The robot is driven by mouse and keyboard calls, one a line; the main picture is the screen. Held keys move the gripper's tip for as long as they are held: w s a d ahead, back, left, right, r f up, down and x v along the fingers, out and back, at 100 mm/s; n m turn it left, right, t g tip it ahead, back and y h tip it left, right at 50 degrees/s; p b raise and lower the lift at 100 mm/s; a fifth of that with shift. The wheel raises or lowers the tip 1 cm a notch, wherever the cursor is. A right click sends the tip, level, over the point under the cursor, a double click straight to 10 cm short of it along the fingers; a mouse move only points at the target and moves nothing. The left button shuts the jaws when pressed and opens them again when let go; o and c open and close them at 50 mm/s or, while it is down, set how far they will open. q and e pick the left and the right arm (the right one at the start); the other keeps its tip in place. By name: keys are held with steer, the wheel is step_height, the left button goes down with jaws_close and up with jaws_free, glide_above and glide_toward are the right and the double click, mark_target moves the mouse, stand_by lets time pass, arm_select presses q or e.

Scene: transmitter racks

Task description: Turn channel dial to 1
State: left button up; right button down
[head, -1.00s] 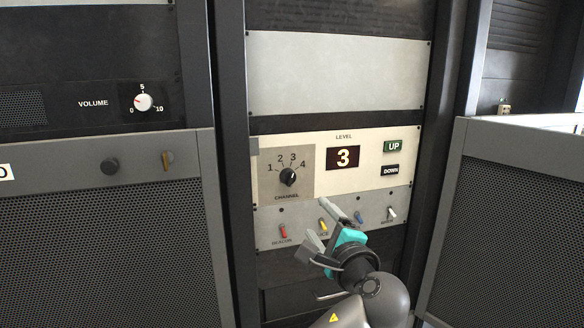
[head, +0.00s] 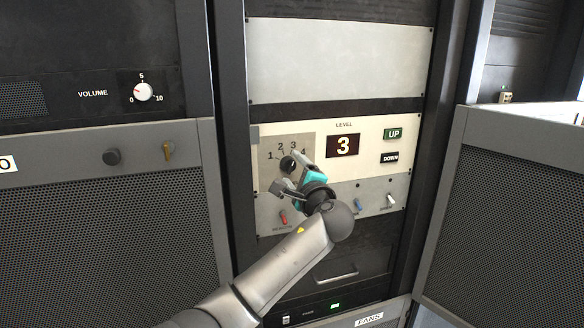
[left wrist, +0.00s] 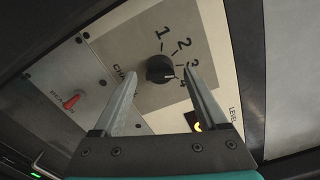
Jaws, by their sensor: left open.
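The black channel dial (head: 288,163) sits on a grey square plate marked 1 to 4 on the rack panel. In the left wrist view the dial (left wrist: 160,68) shows clearly, and its pale pointer mark faces the 3–4 side, seemingly near 4. My left gripper (head: 289,175) is open just in front of the dial and partly covers its plate in the head view. In the left wrist view the dial appears between the two fingers (left wrist: 138,54); I see no contact, and the remaining depth gap is hard to tell. My right gripper is not in view.
A level display (head: 343,145) reads 3, beside the UP button (head: 393,134) and DOWN button (head: 390,158). Below are a red switch (head: 283,217), a blue switch (head: 358,205) and a white switch (head: 390,200). A volume dial (head: 143,92) is on the left rack.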

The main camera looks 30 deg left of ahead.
arm_select(q)
steer(key=shift+w+a, duration=0.5)
steer(key=shift+a, duration=0.05)
jaws_close()
stand_by(0.4)
